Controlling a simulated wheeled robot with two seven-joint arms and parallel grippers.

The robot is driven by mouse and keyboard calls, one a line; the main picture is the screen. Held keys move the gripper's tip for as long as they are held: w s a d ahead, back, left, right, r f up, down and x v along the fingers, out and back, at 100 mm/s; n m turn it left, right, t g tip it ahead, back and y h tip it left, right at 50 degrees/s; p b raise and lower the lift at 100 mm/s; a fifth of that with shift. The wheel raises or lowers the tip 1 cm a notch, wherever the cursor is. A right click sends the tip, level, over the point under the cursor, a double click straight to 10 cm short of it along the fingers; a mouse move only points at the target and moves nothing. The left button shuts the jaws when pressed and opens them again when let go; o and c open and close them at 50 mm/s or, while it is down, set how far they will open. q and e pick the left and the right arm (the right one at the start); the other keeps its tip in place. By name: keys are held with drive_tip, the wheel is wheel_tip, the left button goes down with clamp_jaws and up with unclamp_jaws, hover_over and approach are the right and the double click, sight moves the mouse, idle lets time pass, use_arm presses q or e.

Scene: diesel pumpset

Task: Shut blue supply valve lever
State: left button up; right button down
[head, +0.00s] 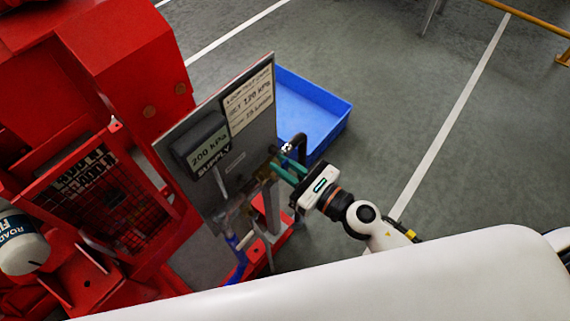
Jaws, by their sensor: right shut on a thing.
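My right gripper (283,173) has its greenish fingers at the brass valve fitting (262,174), at the right edge of an upright grey panel (176,139). It is shut on a small part there; the fingers hide most of that part, and I cannot tell whether it is the blue lever. Lower down, a short blue and white handle-like piece (245,240) sticks out beside the pipework, apart from the gripper. A blue hose-like part (237,268) hangs below it. A gauge box (201,147) on the panel reads 200 kPa, with SUPPLY under it. My left gripper is out of view.
The red pumpset (120,55) with a mesh guard fills the left side. A blue tray (335,108) lies on the floor behind the panel. A dark curved pipe (300,147) stands close by the gripper.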

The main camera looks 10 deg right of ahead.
drive_tip(key=c, duration=1.3)
unclamp_jaws()
wheel_tip(320, 180, up, 10)
drive_tip(key=p, duration=0.8)
